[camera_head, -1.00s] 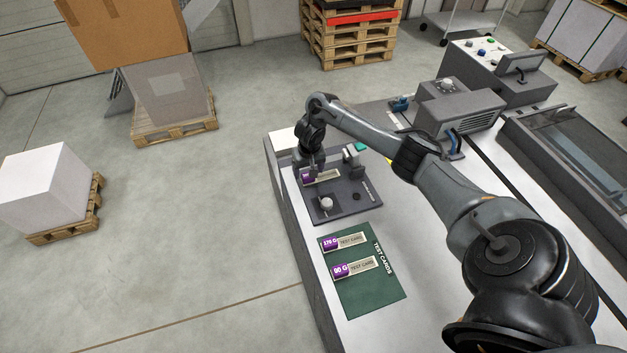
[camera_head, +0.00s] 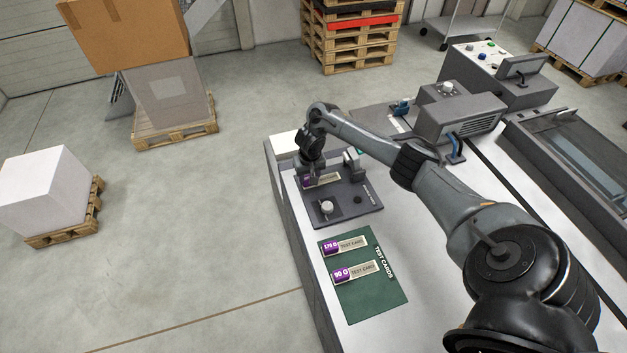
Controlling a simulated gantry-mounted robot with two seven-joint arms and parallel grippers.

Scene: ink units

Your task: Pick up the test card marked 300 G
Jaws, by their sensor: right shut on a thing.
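A test card (camera_head: 329,178) with a purple end lies at or just above the far part of a dark grey plate (camera_head: 352,212) on the white bench. Its number is too small and covered to read. My right gripper (camera_head: 310,180) comes down from above and is shut on this card near its purple end. Two other cards, marked 170 G (camera_head: 345,245) and 90 G (camera_head: 355,272), lie on the green TEST CARDS mat (camera_head: 375,308). My left gripper is not in view.
The dark plate carries a round light knob (camera_head: 327,208) and a small upright grey part (camera_head: 353,162) close to the gripper. A grey machine (camera_head: 455,118) stands at the back right. The white bench front (camera_head: 420,270) is bare.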

